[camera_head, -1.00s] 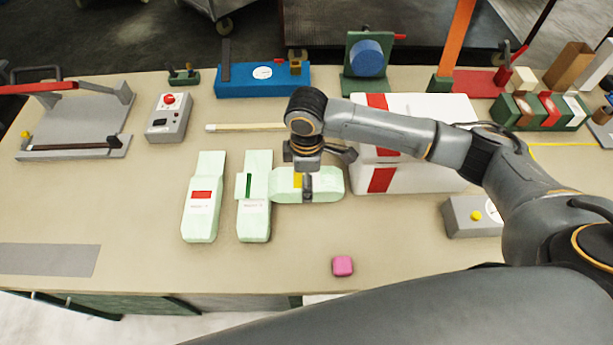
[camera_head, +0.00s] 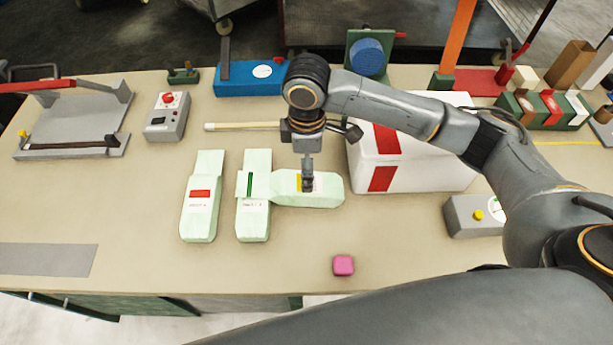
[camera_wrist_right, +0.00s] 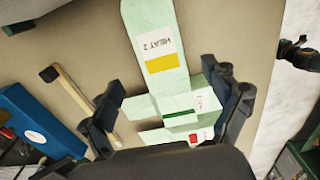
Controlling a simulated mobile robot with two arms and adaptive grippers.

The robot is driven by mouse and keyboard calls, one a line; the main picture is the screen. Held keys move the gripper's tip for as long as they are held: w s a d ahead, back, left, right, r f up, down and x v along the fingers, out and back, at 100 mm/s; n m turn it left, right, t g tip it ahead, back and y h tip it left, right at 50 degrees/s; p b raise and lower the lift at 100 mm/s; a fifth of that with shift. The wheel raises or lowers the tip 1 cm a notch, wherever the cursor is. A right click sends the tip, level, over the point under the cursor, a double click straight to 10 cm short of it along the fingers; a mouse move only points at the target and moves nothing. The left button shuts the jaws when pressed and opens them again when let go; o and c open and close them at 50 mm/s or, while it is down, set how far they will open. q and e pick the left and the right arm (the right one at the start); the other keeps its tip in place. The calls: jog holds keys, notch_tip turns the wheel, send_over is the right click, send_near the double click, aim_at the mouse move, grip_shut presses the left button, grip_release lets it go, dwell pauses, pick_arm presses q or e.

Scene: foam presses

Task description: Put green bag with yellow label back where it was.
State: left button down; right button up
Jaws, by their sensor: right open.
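The pale green bag with the yellow label (camera_head: 328,187) lies crosswise on the table, its wide end to the right. In the right wrist view the yellow-labelled bag (camera_wrist_right: 150,25) reads "HEAT 2". My right gripper (camera_head: 307,187) points down over this bag, hiding part of its label. In the wrist view the right gripper (camera_wrist_right: 172,105) is open, its fingers wide apart with nothing held. My left gripper is not in view.
A red-labelled bag (camera_head: 201,220) lies parallel on the left. A white box with red stripes (camera_head: 420,165) stands close on the right. A wooden stick (camera_head: 245,126) lies behind, and a pink cube (camera_head: 343,265) in front. The table's front left is mostly clear.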

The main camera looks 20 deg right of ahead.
notch_tip(320, 180, up, 7)
jog(key=shift+b, duration=0.45)
jog(key=shift+f, duration=0.1)
